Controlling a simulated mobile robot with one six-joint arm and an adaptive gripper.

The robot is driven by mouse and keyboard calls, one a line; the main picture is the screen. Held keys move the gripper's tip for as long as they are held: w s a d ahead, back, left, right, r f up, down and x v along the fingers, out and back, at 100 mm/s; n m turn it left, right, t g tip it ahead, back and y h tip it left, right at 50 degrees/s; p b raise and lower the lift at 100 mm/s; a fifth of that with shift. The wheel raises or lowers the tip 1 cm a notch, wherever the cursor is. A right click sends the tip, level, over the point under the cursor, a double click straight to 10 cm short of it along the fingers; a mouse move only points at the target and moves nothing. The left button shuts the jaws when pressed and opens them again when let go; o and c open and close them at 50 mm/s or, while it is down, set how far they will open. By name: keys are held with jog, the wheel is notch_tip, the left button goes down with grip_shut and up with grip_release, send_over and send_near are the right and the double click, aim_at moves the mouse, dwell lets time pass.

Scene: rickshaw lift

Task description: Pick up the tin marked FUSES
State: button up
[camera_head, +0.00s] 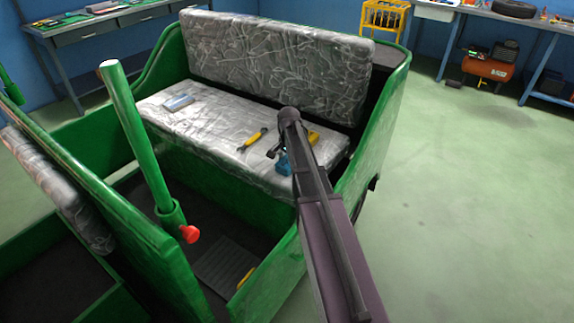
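No lettering is readable, so I cannot tell which thing is the tin marked FUSES. A flat, grey-blue box-like thing (178,102) lies on the left part of the silver-grey seat (205,125). A small blue thing (284,163) is at the seat's right front, partly hidden by my arm. A yellow thing (313,137) shows just right of my arm. My arm reaches over the seat from the lower right. My gripper (274,152) is small, dark and mostly hidden by the arm, close to the blue thing. I cannot tell whether they touch.
A yellow-handled tool (252,139) lies mid-seat. The green rickshaw body (375,140) and tall backrest (270,62) enclose the seat. A green post (138,140) with a red knob (189,234) stands in front. Open floor (470,200) lies right; workbenches stand behind.

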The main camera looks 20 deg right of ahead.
jog(key=shift+r, duration=0.1)
dwell(0.3)
notch_tip(320, 180, up, 3)
jog(key=p, duration=0.3)
jog(key=s, duration=0.5)
jog(key=s+r+p, duration=0.1)
jog(key=s, duration=0.4)
jog(key=s+p, duration=0.1)
jog(key=s, duration=0.5)
jog(key=shift+d+r, duration=0.35)
jog(key=shift+r, duration=0.05)
